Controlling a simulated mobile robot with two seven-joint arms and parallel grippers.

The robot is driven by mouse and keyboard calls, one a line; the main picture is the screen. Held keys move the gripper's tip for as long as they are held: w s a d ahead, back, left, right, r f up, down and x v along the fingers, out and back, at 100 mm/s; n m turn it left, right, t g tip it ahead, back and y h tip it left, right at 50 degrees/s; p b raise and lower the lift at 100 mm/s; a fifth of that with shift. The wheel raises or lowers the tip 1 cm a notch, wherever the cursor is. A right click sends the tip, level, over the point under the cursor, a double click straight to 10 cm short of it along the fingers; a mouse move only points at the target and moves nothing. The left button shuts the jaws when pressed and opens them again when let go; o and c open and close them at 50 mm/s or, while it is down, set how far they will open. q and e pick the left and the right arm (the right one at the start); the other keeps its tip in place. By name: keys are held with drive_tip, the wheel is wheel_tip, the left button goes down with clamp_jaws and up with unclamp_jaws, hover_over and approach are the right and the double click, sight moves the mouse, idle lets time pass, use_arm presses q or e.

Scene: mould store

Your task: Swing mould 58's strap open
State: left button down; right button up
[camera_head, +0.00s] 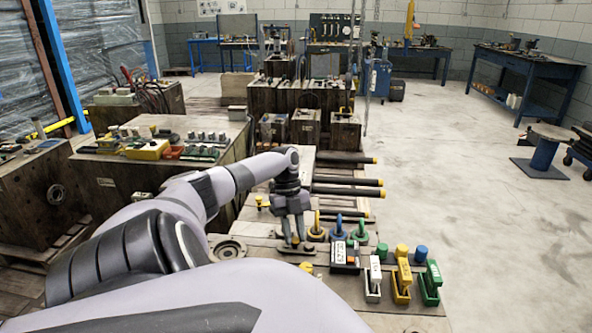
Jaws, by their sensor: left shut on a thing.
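My left gripper (294,238) points down over the near end of the wooden mould top (257,242). Its fingers are shut on a small grey metal part, apparently the strap (310,250), which lies low on that top. The fingers hide most of the part, so its angle is hard to tell. I cannot read a number 58 on any mould. My right gripper is not in view.
Right of the gripper stand yellow, blue and green eye bolts (338,228), a black-and-white box (345,256) and white, yellow and green padlock-like blocks (402,279). Black bars with yellow ends (345,182) lie beyond. The floor (480,220) at right is open.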

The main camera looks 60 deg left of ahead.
use_arm(q)
drive_tip(key=c, duration=1.2)
unclamp_jaws()
drive_tip(key=v, duration=0.7)
drive_tip(key=shift+r+b, duration=0.1)
drive_tip(key=shift+b, duration=0.25)
